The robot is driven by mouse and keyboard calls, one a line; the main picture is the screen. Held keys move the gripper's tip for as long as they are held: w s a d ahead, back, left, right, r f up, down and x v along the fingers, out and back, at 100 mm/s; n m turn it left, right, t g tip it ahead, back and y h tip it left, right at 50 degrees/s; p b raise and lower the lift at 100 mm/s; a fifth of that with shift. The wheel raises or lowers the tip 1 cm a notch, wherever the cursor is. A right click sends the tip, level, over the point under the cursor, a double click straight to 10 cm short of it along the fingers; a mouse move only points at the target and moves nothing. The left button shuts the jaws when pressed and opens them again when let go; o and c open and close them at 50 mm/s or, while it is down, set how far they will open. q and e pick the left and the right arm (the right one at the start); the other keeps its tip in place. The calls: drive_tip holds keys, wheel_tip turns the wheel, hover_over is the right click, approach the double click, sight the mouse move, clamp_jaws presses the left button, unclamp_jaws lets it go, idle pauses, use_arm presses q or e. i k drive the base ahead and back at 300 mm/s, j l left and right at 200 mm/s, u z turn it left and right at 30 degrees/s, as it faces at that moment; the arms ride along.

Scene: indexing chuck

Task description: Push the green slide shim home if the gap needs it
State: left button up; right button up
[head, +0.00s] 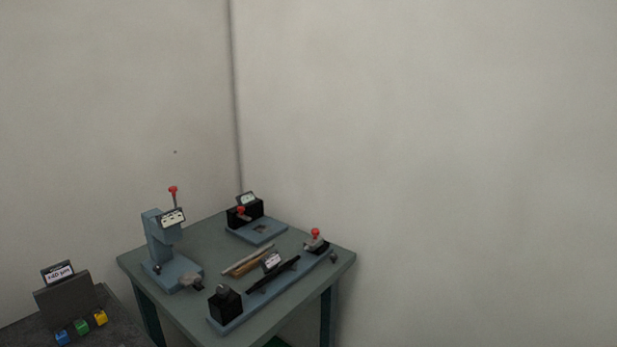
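A small green block (82,327), which looks like the green shim, sits between a blue block (62,337) and a yellow block (101,317) at the lower left. They are in front of a dark grey upright block (68,300). A small sign (59,273) above that block appears to read "+40 µm". A long blue slide fixture (238,324) with a black block and a red-knobbed clamp lies along the front of the green table (213,240). No gap can be made out at this size. Neither of my grippers is in view.
A blue press-like stand (160,240) with a red-knobbed lever is at the table's left. A black device (246,213) on a blue base is at the back. Brown bars (248,262) lie mid-table. Plain walls stand behind; the dark lower-left surface is cut off.

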sight(82, 328)
drive_tip(key=u, duration=1.5)
